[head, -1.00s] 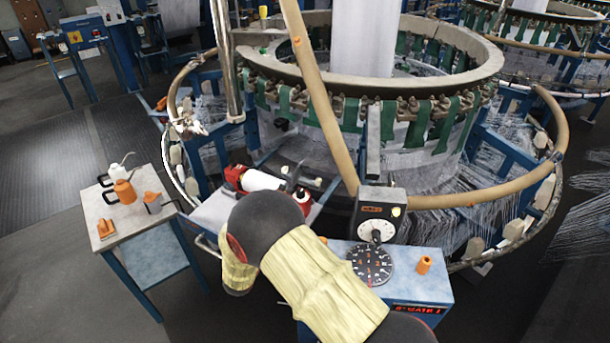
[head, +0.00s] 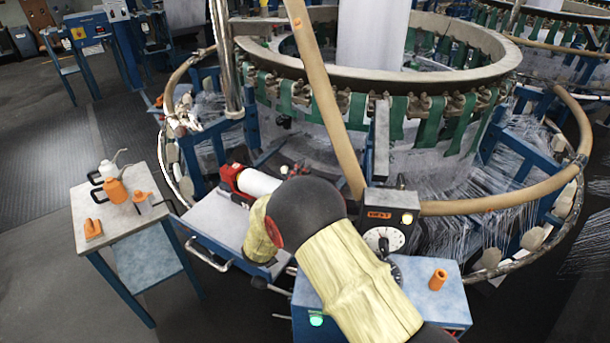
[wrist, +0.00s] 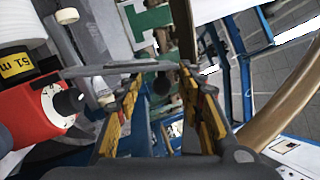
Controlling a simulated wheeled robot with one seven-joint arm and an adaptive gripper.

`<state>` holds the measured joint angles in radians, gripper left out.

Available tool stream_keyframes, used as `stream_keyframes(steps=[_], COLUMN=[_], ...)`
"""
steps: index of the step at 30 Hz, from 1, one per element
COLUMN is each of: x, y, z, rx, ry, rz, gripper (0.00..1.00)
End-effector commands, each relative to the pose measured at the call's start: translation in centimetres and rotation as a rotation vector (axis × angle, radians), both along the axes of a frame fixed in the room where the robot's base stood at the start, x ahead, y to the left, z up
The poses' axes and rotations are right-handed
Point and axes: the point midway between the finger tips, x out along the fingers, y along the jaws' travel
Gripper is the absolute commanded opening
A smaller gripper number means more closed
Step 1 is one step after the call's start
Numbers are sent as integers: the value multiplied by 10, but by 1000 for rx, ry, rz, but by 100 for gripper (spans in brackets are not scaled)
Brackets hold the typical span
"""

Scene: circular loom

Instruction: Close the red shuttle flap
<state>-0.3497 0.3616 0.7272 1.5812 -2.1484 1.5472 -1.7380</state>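The red shuttle (head: 229,178) with its white bobbin (head: 259,184) lies at the front of the loom ring, left of my arm in the head view. In the wrist view its red body (wrist: 32,118), with a black knob, is at the left edge beneath the white bobbin (wrist: 22,25).
A control box (head: 388,222) with a dial stands right of my arm, near an orange cup (head: 438,279). A side table (head: 82,215) with bottles is at the left. A curved tan rail (head: 500,197) and a slanted tan pole (head: 325,100) border the loom.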

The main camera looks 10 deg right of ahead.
Motion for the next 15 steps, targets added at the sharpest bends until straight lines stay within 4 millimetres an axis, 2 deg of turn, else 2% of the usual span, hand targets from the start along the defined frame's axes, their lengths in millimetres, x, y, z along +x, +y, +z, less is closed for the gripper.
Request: stream_keyframes(steps=[12, 15], x=[5, 5], y=[-3, -3], z=[2, 2], rx=[0, 0], ry=[0, 0], rz=[3, 3], gripper=[38, 33])
